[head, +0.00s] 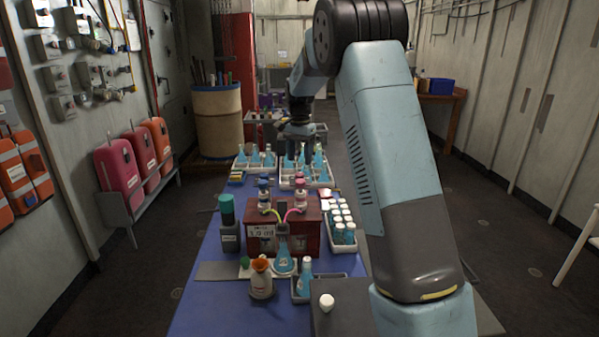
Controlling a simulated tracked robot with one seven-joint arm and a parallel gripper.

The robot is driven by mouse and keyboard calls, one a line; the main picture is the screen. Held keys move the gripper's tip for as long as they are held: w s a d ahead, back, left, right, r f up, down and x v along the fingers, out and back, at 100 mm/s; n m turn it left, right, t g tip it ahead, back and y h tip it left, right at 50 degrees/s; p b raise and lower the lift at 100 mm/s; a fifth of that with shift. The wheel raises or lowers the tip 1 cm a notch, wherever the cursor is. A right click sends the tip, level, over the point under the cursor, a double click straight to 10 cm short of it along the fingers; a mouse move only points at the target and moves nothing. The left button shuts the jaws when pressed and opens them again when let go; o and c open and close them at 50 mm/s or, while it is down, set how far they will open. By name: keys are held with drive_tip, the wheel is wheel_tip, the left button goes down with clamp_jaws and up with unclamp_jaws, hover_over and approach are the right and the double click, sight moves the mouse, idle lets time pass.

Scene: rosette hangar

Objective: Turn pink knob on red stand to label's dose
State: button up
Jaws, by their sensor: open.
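The red stand (312,238) is on the blue table, with two bottle-like dispensers on top. The right dispenser has the pink knob (300,183) and a pink tube; the left has a blue knob (264,183) and a yellow-green tube. A white label (261,233) is on the stand's front left; its print is too small to read surely. A flask of blue liquid (283,258) stands in front of the stand, below the tubes. My gripper (298,152) is open, pointing down above and behind the pink knob in the picture, apart from it. Its fingertips are small and hard to make out.
Trays of blue flasks (255,158) stand behind the stand. A rack of white-capped vials (343,225) is to its right, a green-capped bottle (228,222) to its left. An orange-topped bottle (261,280) and a flask in a tray (305,278) stand in front.

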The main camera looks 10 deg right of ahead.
sight(299, 174)
drive_tip(key=shift+f, duration=2.95)
drive_tip(key=shift+c, duration=0.3)
drive_tip(key=c, duration=1)
drive_tip(key=n, duration=0.4)
drive_tip(key=shift+n, duration=1.8)
drive_tip(key=o, duration=1.1)
drive_tip(key=shift+c, duration=0.2)
